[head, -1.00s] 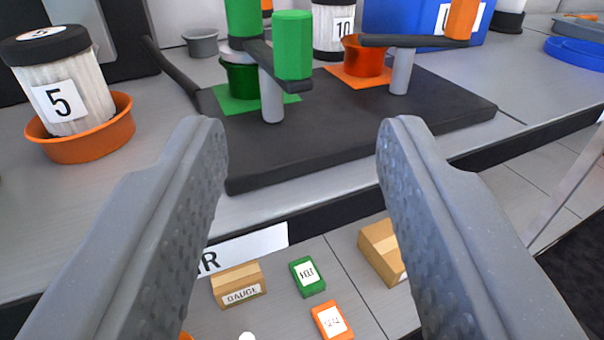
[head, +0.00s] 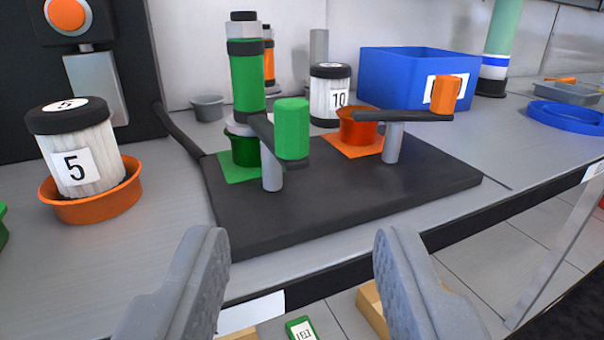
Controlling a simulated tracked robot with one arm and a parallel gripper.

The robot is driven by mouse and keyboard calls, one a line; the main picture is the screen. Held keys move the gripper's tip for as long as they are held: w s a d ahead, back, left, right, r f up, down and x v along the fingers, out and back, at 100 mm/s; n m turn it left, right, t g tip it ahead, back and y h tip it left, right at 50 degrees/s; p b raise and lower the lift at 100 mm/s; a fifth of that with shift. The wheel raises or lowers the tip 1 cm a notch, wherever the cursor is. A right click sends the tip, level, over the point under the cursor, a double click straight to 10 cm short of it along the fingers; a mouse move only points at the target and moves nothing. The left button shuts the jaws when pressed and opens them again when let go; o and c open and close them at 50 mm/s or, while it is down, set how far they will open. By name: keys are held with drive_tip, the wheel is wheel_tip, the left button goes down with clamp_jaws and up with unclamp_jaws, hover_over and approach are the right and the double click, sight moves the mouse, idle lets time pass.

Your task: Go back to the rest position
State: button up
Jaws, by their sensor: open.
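My gripper (head: 302,255) is open and empty, its two grey fingers apart at the bottom of the head view. It is in front of the near edge of the black base plate (head: 350,208). On the plate, a green cylinder (head: 292,128) and an orange cylinder (head: 446,95) sit at the ends of dark arms on grey posts. A tall green canister (head: 247,82) stands over a green cup (head: 243,150). An orange cup (head: 358,127) stands on an orange square. My fingers appear to touch none of these.
A white container marked 5 (head: 75,155) stands in an orange dish (head: 95,205) at left. A container marked 10 (head: 330,98) and a blue bin (head: 415,75) stand behind. Below the counter edge lie a green box (head: 301,328) and tan boxes (head: 371,305). Bare counter lies front left.

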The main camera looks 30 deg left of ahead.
drive_tip(key=d+r+m+h, duration=0.4)
drive_tip(key=d+r+h, duration=0.3)
drive_tip(key=d+r, duration=0.85)
drive_tip(key=s+a+r+m+h, duration=0.1)
drive_tip(key=s+a+r, duration=0.1)
drive_tip(key=s+r, duration=0.45)
drive_tip(key=s+a+r+m, duration=0.1)
drive_tip(key=s+r, duration=0.2)
drive_tip(key=r, duration=0.6)
wheel_tip(320, 180, up, 15)
drive_tip(key=p, duration=1.5)
drive_tip(key=shift+r, duration=0.15)
